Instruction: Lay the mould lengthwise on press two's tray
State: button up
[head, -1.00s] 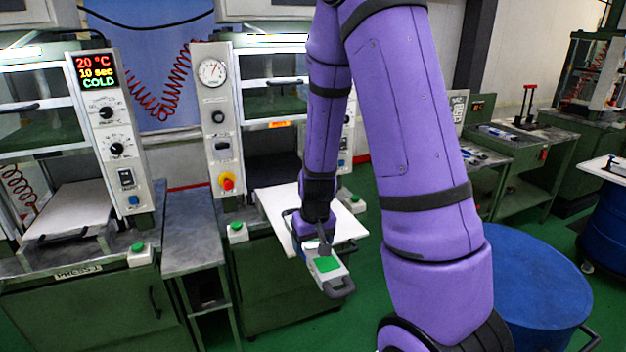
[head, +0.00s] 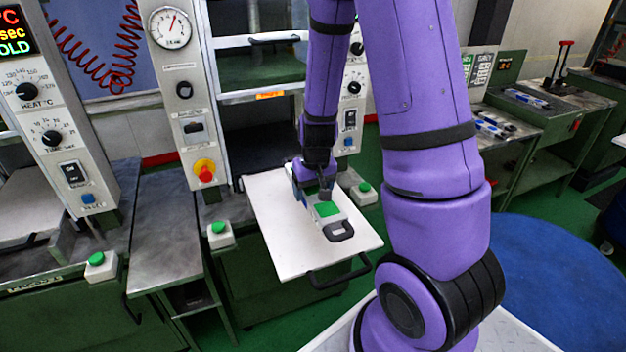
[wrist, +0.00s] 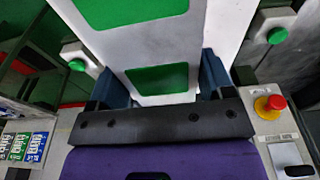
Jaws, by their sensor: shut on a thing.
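The mould (head: 328,211) is a pale grey-white block with green panels and a dark handle at its near end. My gripper (head: 314,192) is shut on it from above. In the wrist view, the blue fingers stand on both sides of the mould (wrist: 158,79). Press two's tray (head: 283,247) is a white plate, pulled out, with a dark front handle. The mould is over the tray's right part, its length running roughly front to back. I cannot tell whether it touches the tray. My wrist hides its far end.
Press two's panel (head: 184,95) has a red knob (head: 204,171). Green buttons stand left (head: 218,232) and right (head: 364,190) of the tray. A blue round surface (head: 545,285) is at the right. The tray's left and front areas are bare.

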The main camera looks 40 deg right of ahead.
jog(key=shift+w+d+f, duration=0.45)
jog(key=shift+w+f, duration=0.85)
jog(key=shift+w, duration=0.3)
jog(key=shift+w+d+f, duration=0.5)
jog(key=shift+w+f, duration=0.85)
jog(key=shift+w, duration=0.25)
jog(key=shift+w+d+f, duration=0.45)
jog(key=shift+w+f, duration=0.85)
jog(key=shift+w, duration=0.3)
jog(key=shift+f, duration=0.5)
jog(key=o, duration=1.4)
jog(key=shift+r, duration=0.1)
jog(key=r, duration=0.3)
jog(key=s+r, duration=0.1)
jog(key=r, duration=0.6)
jog(key=shift+s+a+r, duration=0.2)
jog(key=shift+s+r, duration=0.05)
jog(key=shift+s, duration=0.05)
